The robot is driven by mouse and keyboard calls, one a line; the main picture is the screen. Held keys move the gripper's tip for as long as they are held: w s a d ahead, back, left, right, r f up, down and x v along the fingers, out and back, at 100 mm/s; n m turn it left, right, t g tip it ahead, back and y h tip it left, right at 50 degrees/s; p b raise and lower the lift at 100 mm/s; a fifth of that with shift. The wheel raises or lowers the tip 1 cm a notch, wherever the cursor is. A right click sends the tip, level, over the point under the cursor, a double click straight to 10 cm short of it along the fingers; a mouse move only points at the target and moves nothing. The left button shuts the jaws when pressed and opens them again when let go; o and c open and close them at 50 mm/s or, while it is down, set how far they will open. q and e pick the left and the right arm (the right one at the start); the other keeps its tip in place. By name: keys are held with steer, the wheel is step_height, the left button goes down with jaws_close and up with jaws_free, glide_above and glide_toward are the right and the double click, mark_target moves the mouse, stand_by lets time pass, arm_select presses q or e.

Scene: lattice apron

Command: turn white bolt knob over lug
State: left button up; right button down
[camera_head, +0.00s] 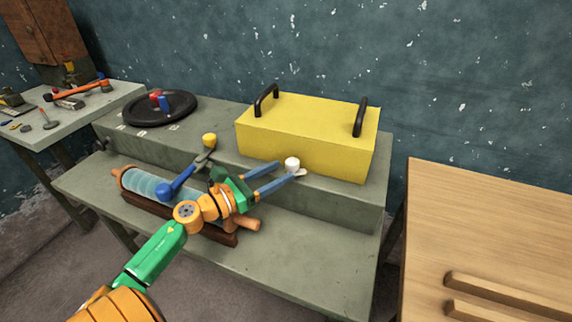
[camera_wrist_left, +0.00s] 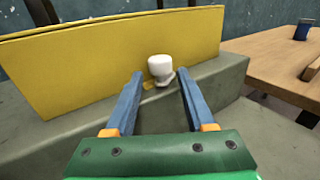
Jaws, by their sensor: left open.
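The white bolt knob (camera_head: 292,163) stands on the raised step in front of the yellow box (camera_head: 310,136). In the left wrist view the white knob (camera_wrist_left: 160,67) shows just beyond the fingertips, between their lines, with a small base under it. My left gripper (camera_head: 285,171) is open, its blue fingers pointing at the knob, one to each side of its line. The left gripper (camera_wrist_left: 160,82) holds nothing. I cannot make out a lug clearly; a small yellowish piece (camera_wrist_left: 148,85) lies at the knob's foot. My right gripper is not in view.
A yellow knob (camera_head: 209,140) stands left of the box. A blue-handled tool and a clear cylinder (camera_head: 150,185) on a wooden cradle lie near my left arm. A black round plate (camera_head: 158,110) sits at the back left. A wooden table (camera_head: 490,230) stands at right.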

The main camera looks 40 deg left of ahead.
mark_target(296, 167)
arm_select(q)
steer(key=shift+x, duration=1.25)
